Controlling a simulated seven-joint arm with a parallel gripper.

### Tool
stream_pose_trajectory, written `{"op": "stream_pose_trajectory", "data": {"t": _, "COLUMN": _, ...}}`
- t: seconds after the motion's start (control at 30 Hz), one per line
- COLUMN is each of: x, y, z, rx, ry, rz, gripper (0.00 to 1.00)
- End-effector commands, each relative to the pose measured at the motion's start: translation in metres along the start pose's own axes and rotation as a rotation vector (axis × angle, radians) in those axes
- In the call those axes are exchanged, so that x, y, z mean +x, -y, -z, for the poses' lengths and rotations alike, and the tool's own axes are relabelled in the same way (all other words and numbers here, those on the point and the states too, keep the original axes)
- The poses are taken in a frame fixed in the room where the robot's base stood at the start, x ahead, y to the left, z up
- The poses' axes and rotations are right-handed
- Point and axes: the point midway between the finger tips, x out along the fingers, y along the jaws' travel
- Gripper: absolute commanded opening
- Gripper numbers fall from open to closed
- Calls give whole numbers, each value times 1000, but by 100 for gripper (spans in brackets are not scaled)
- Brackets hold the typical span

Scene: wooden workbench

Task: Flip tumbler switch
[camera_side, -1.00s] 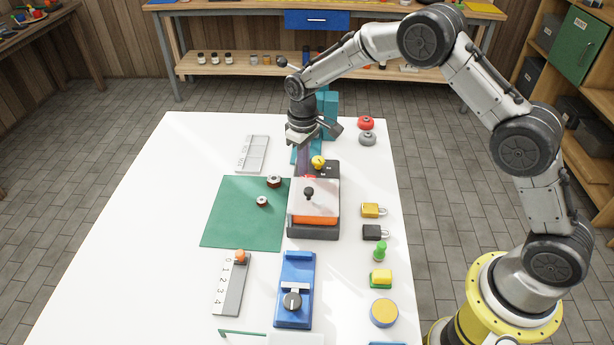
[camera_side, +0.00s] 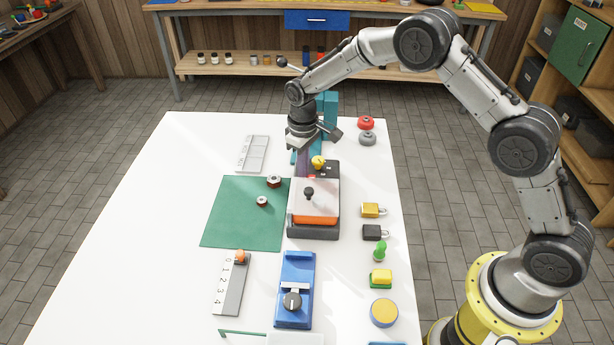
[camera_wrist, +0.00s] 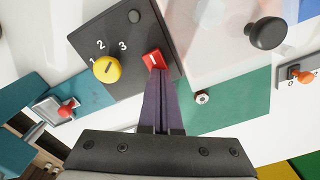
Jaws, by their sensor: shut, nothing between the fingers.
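A small red switch (camera_wrist: 153,61) sits on a dark panel (camera_wrist: 111,32) beside a yellow knob (camera_wrist: 106,69) marked 1, 2, 3. In the side view the red switch (camera_side: 312,177) is a small red patch below the yellow knob (camera_side: 318,161), partly hidden. My gripper (camera_wrist: 157,78) is shut and empty. Its purple fingertips overlap the lower edge of the red switch in the wrist view. I cannot tell whether they touch it. In the side view my gripper (camera_side: 304,172) points down just left of the dark panel.
Teal blocks (camera_side: 330,115) rise behind. A green mat (camera_side: 238,225) lies left; padlocks (camera_side: 372,210) stand right. The left part of the white table is clear.

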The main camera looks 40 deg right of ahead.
Motion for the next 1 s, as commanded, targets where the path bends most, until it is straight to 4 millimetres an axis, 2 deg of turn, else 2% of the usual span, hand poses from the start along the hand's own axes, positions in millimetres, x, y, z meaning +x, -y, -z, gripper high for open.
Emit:
{"op": "stream_pose_trajectory", "data": {"t": 0.27, "x": 3, "y": 0, "z": -1, "rx": 0, "ry": 5, "rz": 0, "gripper": 0}}
{"op": "stream_pose_trajectory", "data": {"t": 1.0, "x": -52, "y": 0, "z": 0, "rx": 0, "ry": 0, "rz": 0, "gripper": 0}}
